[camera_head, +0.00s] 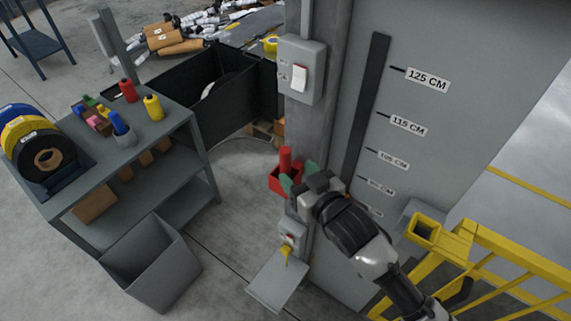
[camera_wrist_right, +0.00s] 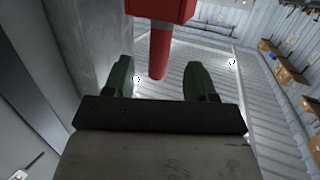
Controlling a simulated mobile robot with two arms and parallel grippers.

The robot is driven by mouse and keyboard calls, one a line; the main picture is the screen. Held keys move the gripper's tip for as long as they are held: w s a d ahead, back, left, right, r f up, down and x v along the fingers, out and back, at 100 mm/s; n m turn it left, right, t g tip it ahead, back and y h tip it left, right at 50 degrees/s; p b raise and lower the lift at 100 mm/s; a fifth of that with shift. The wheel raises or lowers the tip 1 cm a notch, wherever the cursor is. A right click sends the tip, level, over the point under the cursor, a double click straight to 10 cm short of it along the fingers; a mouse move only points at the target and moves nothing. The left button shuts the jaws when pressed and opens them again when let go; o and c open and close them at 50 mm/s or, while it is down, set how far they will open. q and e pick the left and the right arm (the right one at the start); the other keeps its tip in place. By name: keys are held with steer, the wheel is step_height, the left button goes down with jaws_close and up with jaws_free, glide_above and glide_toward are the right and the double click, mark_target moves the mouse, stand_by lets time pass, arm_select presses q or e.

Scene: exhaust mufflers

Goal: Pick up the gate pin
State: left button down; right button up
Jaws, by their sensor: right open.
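A red cylinder, which looks like the gate pin (camera_head: 285,158), stands upright in a small red holder (camera_head: 279,181) on the side of the grey column. In the right wrist view, the red pin (camera_wrist_right: 160,50) juts from the red holder (camera_wrist_right: 160,8) and appears between the two finger lines, ahead of the gripper. My right gripper (camera_head: 297,179) has green fingers and is close beside the holder. In the wrist view the right gripper (camera_wrist_right: 168,80) is open, with a gap on both sides of the pin. Whether a finger touches the holder I cannot tell. My left gripper is not in view.
The grey column carries a switch box (camera_head: 302,68) above and a small box with a yellow piece (camera_head: 286,252) below. A tall panel (camera_head: 450,110) with height labels is behind my right arm. A yellow railing (camera_head: 480,240) stands right, a shelf cart (camera_head: 130,160) left.

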mark_target(288, 163)
steer(key=shift+x, duration=1.1)
steer(key=shift+w+a+r, duration=0.1)
steer(key=shift+w+a, duration=0.05)
steer(key=x, duration=0.1)
steer(key=p+x, duration=0.1)
steer(key=x, duration=0.1)
steer(key=p+x, duration=0.1)
steer(key=shift+w+a+r, duration=0.1)
steer(key=shift+w+r, duration=0.15)
steer(key=shift+w+a+f, duration=0.1)
steer(key=shift+w+a, duration=0.05)
steer(key=shift+w, duration=0.05)
steer(key=shift+s, duration=0.1)
steer(key=shift+c, duration=0.5)
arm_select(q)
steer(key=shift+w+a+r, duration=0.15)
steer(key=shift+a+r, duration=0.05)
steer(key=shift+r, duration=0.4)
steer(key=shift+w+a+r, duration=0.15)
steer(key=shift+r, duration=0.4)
arm_select(e)
jaws_close()
